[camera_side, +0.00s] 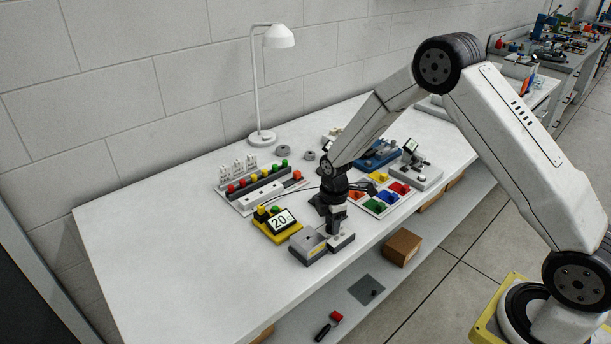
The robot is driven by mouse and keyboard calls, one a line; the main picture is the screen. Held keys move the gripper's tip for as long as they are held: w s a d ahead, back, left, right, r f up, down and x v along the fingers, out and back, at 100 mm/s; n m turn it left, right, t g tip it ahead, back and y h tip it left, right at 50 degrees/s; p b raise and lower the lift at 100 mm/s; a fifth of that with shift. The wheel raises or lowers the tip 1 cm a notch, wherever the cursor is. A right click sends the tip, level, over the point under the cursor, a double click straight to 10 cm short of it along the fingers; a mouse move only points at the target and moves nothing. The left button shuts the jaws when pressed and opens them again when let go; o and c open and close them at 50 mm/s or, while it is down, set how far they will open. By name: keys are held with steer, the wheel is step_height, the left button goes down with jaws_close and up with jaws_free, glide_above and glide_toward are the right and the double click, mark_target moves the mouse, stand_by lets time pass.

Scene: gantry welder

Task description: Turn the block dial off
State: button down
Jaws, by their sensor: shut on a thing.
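My gripper (334,232) points straight down onto a low grey block unit (308,247) near the front edge of the white table. Its fingers are shut on the block dial on top of that unit. The dial itself is hidden by the fingers, so its turned position cannot be seen. The grey unit lies flat and shows on both sides of the gripper.
A yellow unit (264,226) with a display reading 20 stands just left of the gripper. Behind are a board with several coloured buttons (258,184) and a white lamp (262,137). A coloured-block tray (370,205) is to the right. The table's left side is clear.

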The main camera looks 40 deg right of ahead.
stand_by(0.3)
steer(key=c, duration=0.7)
jaws_free()
steer(key=shift+o, duration=0.2)
steer(key=shift+r, duration=0.1)
steer(key=shift+r, duration=3.85)
steer(key=s+a+r+m+t, duration=0.1)
steer(key=s+r+m, duration=0.2)
steer(key=s+m, duration=0.4)
steer(key=s+a+r+m+t, duration=0.1)
steer(key=s+a+r+m, duration=0.1)
steer(key=s+m, duration=0.4)
steer(key=s+r, duration=0.1)
steer(key=s, duration=0.4)
steer(key=shift+s+m+t, duration=0.3)
steer(key=shift+s+m, duration=0.1)
